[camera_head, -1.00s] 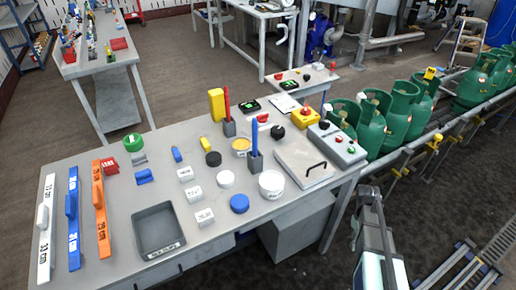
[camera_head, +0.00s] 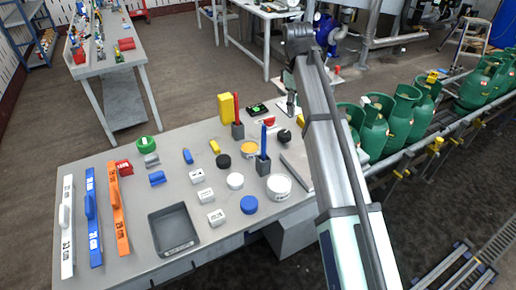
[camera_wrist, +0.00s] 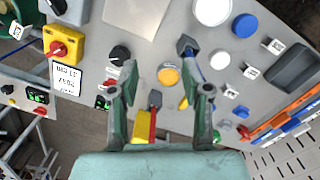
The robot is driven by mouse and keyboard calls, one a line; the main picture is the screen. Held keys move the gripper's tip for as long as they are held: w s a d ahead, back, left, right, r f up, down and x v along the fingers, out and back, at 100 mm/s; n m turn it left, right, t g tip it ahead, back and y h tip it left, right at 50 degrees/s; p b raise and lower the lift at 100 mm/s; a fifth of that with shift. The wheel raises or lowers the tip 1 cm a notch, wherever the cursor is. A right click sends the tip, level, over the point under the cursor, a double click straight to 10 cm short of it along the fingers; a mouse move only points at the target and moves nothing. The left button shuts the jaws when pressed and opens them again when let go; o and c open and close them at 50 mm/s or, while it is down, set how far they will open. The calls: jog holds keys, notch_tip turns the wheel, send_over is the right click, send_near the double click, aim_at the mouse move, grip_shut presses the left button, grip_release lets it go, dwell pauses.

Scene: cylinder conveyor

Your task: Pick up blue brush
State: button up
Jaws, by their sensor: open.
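The blue brush (camera_head: 263,138) stands upright in a small dark grey holder (camera_head: 263,164) on the grey table, between the yellow-topped round tin and the white round tub. In the wrist view the blue brush (camera_wrist: 194,61) lies close to the right finger, which partly hides it, and its holder (camera_wrist: 186,45) is near that fingertip. My gripper (camera_wrist: 160,65) is open and empty above the table. In the head view my gripper (camera_head: 291,104) hangs from my arm to the right of and behind the brush. I cannot tell its exact height.
A red brush (camera_head: 236,107) in another holder stands beside a tall yellow block (camera_head: 225,108). Round lids, white labelled blocks and a grey tray (camera_head: 173,230) stand left and in front. My arm hides part of the table's right side. Green gas cylinders (camera_head: 399,118) line the conveyor.

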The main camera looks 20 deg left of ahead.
notch_tip(320, 180, up, 6)
jog(key=r+n, duration=0.1)
jog(key=n, duration=0.1)
send_over(264, 126)
jog(key=p, duration=0.1)
jog(key=shift+y, duration=0.4)
jog(key=f+p, duration=0.1)
jog(key=f, duration=0.5)
jog(key=f+p, duration=0.2)
jog(key=f, duration=0.4)
jog(key=shift+w+a+f, duration=0.15)
jog(key=shift+w+f, duration=0.05)
jog(key=shift+f+p, duration=0.75)
jog(key=shift+f, duration=0.05)
jog(key=shift+d+f+p, duration=0.2)
jog(key=shift+f+p, duration=0.45)
jog(key=shift+f, duration=1.2)
grip_shut()
